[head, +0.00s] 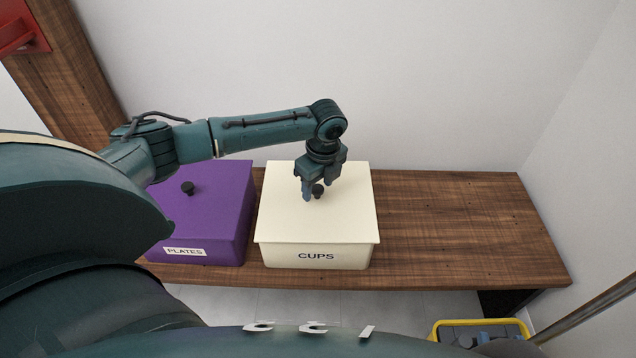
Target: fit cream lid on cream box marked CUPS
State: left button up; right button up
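The cream box (316,257) marked CUPS stands on the wooden bench. The cream lid (350,215) lies on top of it, covering the opening, and looks level and square with the box. The lid has a small dark knob (318,191). My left gripper (314,193) points down over the lid at the knob. Its fingers look apart, with the knob showing between or just beside them, and it does not look clamped. The lid's far side is partly hidden by my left arm. My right gripper is not in view.
A purple box (215,215) marked PLATES, with its purple lid and dark knob, stands close on the left, partly behind my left arm. The wooden bench (460,225) is bare to the right. A white wall rises behind. A yellow-rimmed object (480,323) is at the lower right.

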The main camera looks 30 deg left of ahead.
pick_arm(q)
notch_tip(320, 180, up, 13)
jog(key=d+p, duration=0.1)
jog(key=p, duration=0.3)
jog(key=shift+s+d, duration=0.2)
jog(key=shift+d, duration=0.1)
pick_arm(e)
jog(key=shift+m+h, duration=0.3)
jog(key=shift+m, duration=0.4)
jog(key=r, duration=0.1)
jog(key=d+r, duration=0.1)
jog(key=s+r, duration=0.1)
jog(key=r, duration=0.1)
jog(key=shift+d, duration=0.25)
jog(key=shift+s+f, duration=0.1)
